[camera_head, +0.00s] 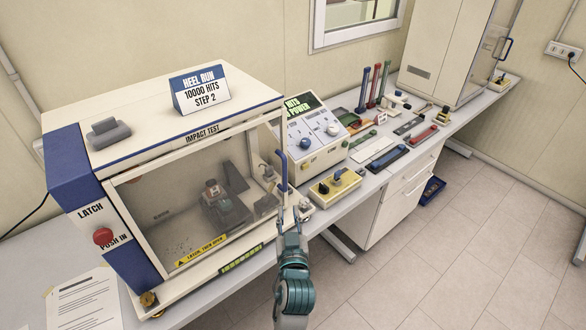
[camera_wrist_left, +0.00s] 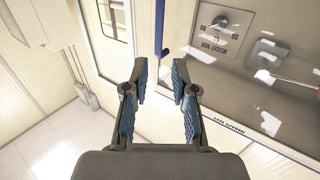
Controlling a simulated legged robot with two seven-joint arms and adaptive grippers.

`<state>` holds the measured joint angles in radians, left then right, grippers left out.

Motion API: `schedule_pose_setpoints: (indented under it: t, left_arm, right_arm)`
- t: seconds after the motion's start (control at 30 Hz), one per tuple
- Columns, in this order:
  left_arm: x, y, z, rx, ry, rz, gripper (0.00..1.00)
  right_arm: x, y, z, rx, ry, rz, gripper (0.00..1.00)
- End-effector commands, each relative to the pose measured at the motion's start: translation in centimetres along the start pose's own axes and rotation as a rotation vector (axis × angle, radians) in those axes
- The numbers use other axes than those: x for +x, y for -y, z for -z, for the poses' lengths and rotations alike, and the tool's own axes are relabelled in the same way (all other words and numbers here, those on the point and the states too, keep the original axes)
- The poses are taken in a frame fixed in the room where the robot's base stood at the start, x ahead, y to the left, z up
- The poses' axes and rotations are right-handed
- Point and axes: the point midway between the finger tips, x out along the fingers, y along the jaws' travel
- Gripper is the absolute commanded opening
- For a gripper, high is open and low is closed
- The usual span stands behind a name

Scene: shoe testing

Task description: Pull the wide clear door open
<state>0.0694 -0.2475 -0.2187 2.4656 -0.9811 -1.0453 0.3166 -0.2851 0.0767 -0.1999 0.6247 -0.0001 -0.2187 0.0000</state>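The wide clear door (camera_head: 160,238) forms the front of the white and blue impact test box; I cannot tell if it is slightly ajar. Its upright blue handle (camera_head: 281,172) is at the door's right edge. My left gripper (camera_head: 290,212) is beside the handle's lower end in the head view. In the left wrist view the two fingers of the gripper (camera_wrist_left: 160,75) are apart with nothing between them, and the blue handle (camera_wrist_left: 159,25) stands ahead, in line with the gap. The clear pane (camera_wrist_left: 240,75) fills the right side there. My right gripper is not seen.
A red latch button (camera_head: 103,236) is on the box's left front. A control panel (camera_head: 318,135) and a yellow switch box (camera_head: 335,187) stand right of the door. Tools lie further along the bench. Open floor (camera_head: 440,250) lies in front of the bench.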

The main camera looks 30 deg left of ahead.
Motion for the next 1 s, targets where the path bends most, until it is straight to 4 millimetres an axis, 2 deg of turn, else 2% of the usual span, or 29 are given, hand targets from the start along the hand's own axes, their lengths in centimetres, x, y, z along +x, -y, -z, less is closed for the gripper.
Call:
schedule_pose_setpoints:
  t: [0.13,0.27,0.4,0.6,0.8,1.0]
  left_arm:
    - [3.3,-0.1,0.1,0.006,0.000,0.001,0.26]
    - [6.6,0.0,0.1,0.006,0.001,0.001,0.26]
    - [10.1,0.1,0.0,0.004,0.003,0.000,0.26]
    - [14.0,0.1,0.0,0.003,0.003,0.001,0.26]
    - [16.1,-0.1,-0.2,0.003,0.004,-0.002,0.26]
    - [16.6,-0.2,-0.2,0.003,0.003,-0.002,0.26]
  right_arm:
    - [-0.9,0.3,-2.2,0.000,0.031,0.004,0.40]
    - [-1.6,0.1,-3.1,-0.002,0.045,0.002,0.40]
    - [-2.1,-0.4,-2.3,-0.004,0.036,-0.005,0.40]
    - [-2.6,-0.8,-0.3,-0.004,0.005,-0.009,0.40]
    - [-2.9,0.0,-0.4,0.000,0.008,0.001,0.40]
    - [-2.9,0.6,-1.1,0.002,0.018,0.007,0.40]
